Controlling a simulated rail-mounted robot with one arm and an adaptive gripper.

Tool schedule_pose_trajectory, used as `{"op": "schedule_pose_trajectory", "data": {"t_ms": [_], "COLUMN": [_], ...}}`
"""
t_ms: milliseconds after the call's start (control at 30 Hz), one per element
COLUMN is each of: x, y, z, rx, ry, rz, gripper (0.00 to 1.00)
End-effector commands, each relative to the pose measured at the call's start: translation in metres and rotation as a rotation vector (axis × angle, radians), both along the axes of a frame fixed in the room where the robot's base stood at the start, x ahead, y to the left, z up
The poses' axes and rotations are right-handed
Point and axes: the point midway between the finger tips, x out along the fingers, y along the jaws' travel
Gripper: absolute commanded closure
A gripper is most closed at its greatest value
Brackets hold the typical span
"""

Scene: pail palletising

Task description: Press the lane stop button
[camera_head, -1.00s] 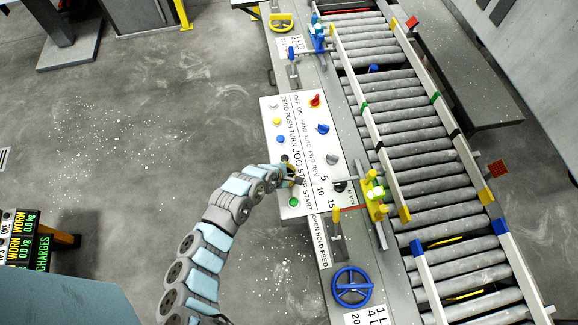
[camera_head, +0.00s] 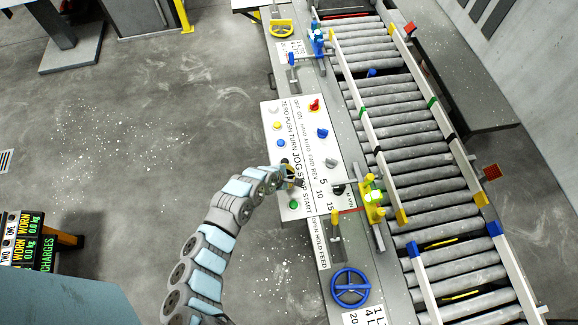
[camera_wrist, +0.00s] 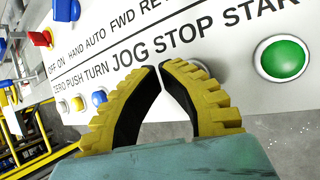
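The white control panel (camera_head: 308,140) carries printed labels, among them JOG, STOP and START; they also show in the wrist view (camera_wrist: 215,32). My gripper (camera_head: 294,180) is over the button row near the STOP label. In the wrist view its two yellow-and-black fingers (camera_wrist: 160,67) have their tips together, with nothing seen between them. I cannot tell whether the fingertips touch the panel.
White (camera_head: 274,110) and yellow (camera_head: 277,126) buttons lie farther up the row. Red (camera_head: 314,104), blue (camera_head: 322,132) and grey (camera_head: 331,162) knobs stand to the right. A roller conveyor (camera_head: 405,130) runs beyond the panel. A blue handwheel (camera_head: 351,287) is below. Open floor lies left.

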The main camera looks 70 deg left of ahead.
Motion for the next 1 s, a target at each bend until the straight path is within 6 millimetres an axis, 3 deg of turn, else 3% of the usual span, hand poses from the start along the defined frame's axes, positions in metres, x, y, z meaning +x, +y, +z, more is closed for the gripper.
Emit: {"op": "schedule_pose_trajectory", "data": {"t_ms": [167, 1000], "x": [0.000, 0.000], "y": [0.000, 0.000], "z": [0.002, 0.051], "rx": [0.000, -0.001], "ry": [0.000, 0.000], "rz": [0.000, 0.001], "gripper": [1.00, 1.00]}}
